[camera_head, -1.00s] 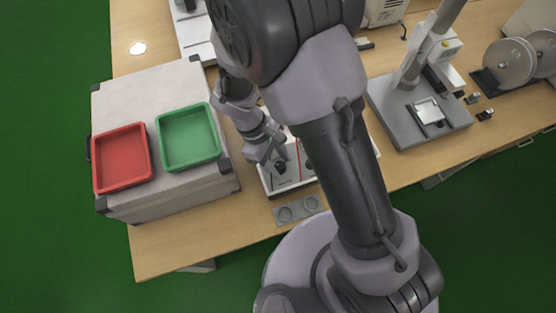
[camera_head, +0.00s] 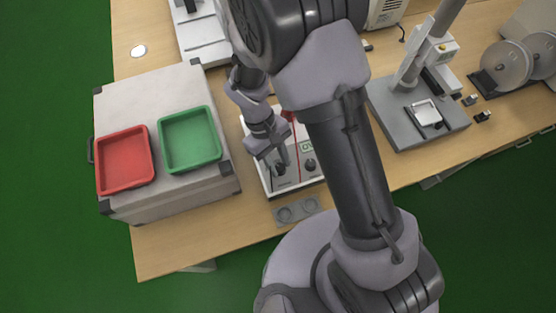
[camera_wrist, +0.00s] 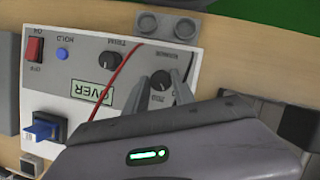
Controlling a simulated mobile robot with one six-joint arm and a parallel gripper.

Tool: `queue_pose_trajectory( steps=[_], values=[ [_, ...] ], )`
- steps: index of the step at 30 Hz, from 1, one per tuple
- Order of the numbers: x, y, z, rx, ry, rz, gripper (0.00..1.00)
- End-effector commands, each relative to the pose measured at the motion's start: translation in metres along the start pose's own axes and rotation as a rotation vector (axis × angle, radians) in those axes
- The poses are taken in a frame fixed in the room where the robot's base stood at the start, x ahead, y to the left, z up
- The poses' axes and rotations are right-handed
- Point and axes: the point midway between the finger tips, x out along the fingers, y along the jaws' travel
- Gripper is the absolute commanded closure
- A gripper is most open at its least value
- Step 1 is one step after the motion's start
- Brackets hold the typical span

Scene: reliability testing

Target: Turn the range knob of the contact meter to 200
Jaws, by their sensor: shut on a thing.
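The contact meter (camera_head: 262,170) is a white-panelled box on the table, partly hidden by my arm in the head view. In the wrist view its panel (camera_wrist: 68,20) appears upside down, with a display (camera_wrist: 92,92) reading OVER. Two black knobs show there: one near the top edge (camera_wrist: 145,22), and one (camera_wrist: 160,82) between my fingers. The lettering around the knobs is too small to read surely. My gripper (camera_wrist: 164,76) is shut on the second knob, with a finger on either side of it. In the head view my gripper (camera_head: 282,160) points down at the meter's left knob.
A red wire (camera_wrist: 118,72) crosses the panel beside my fingers. A red switch (camera_wrist: 35,48), a blue button (camera_wrist: 62,53) and a blue plug (camera_wrist: 40,130) sit farther left. Red (camera_head: 125,184) and green (camera_head: 190,166) trays rest on a grey case. A grey stand (camera_head: 400,130) is at right.

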Motion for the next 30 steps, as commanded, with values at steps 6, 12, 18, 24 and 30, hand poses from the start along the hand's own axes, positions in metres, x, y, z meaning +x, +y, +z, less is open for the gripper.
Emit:
queue_pose_trajectory(
  steps=[6,12,18,24,30],
  values=[
    [-0.0001,0.0018,0.0002,0.186,0.000,-0.077,1.00],
    [0.0006,0.0028,0.0004,0.344,0.000,-0.143,1.00],
    [0.0010,0.0034,0.0008,0.469,-0.001,-0.194,1.00],
    [0.0012,0.0034,0.0012,0.553,-0.001,-0.229,1.00],
    [0.0014,0.0036,0.0015,0.596,-0.002,-0.247,1.00]
  ],
)
